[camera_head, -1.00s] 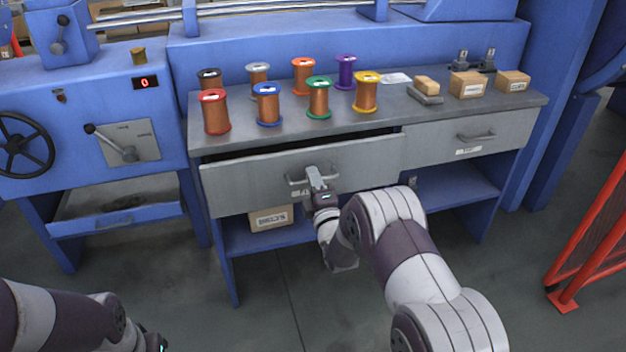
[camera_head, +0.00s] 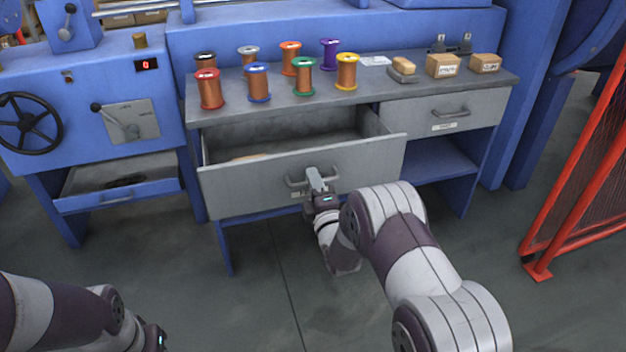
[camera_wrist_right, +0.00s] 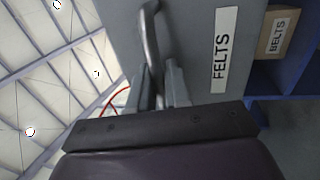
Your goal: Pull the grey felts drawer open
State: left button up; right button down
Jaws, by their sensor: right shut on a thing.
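The grey felts drawer (camera_head: 240,184) is pulled well out from the left half of the bench, and its inside shows from above. Something tan lies partly hidden behind its front panel. In the wrist view its front bears a FELTS label (camera_wrist_right: 224,50). My right gripper (camera_head: 316,184) is shut on the drawer's bar handle (camera_head: 296,183); the handle also shows between the fingers in the wrist view (camera_wrist_right: 151,40). My left gripper (camera_head: 155,338) is low at the left, apart from the bench; its fingers are not clear.
Several wire spools (camera_head: 258,84) and small boxes (camera_head: 443,66) stand on the grey bench top (camera_head: 300,108). A second grey drawer (camera_head: 425,118) at the right is shut. A red mesh guard (camera_head: 580,170) stands at the right. The floor before the bench is clear.

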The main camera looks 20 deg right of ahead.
jog(key=c, duration=1.3)
grip_release()
jog(key=shift+o, duration=0.2)
jog(key=shift+s, duration=0.1)
jog(key=s+f+p, duration=0.2)
jog(key=s+p, duration=0.2)
jog(key=s, duration=0.8)
jog(key=shift+s+d+f, duration=0.15)
jog(key=shift+d+f, duration=0.05)
